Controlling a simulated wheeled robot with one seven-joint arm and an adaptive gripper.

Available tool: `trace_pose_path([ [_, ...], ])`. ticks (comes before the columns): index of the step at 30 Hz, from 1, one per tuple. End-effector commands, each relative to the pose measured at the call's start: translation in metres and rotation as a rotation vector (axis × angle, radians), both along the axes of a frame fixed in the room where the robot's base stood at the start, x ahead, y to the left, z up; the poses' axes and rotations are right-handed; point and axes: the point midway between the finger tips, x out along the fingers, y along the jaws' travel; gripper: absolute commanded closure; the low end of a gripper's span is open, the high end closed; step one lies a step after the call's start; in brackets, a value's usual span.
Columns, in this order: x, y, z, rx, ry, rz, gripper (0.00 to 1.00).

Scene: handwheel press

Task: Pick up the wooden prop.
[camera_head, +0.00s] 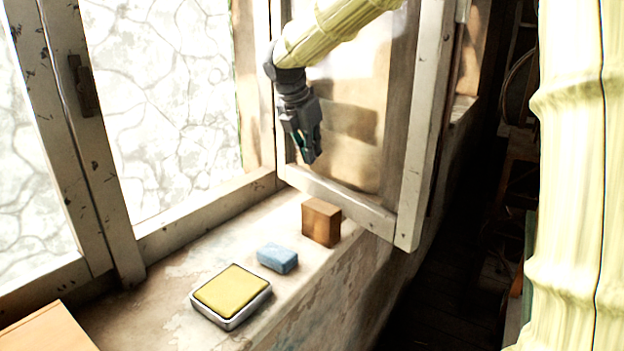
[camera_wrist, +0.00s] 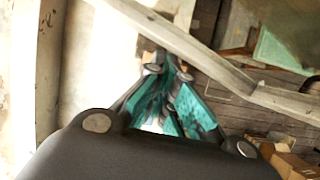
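The wooden prop is likely the brown wooden block (camera_head: 321,222), which stands on the window sill near the foot of the hinged window frame in the head view. My gripper (camera_head: 312,158) hangs above the block and slightly to its left, pointing down, clear of it. In the wrist view, the teal-padded fingers (camera_wrist: 170,72) converge towards their tips. The gripper looks shut, with nothing seen held in it. The block cannot be made out clearly in the wrist view.
The open window sash (camera_head: 409,150) stands close behind and right of my gripper. A blue block (camera_head: 277,258) and a metal tin with a yellow pad (camera_head: 232,293) lie on the sill (camera_head: 180,273). A light wooden piece (camera_head: 47,331) is at lower left.

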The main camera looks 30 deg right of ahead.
Motion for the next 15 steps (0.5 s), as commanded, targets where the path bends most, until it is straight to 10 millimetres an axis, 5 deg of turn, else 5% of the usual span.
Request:
trace_pose_path([
  [6, 0.0, 0.0, 0.023, 0.0, -0.001, -0.001, 1.0],
  [15, 0.0, 0.0, 0.03, -0.001, 0.0, 0.0, 1.0],
])
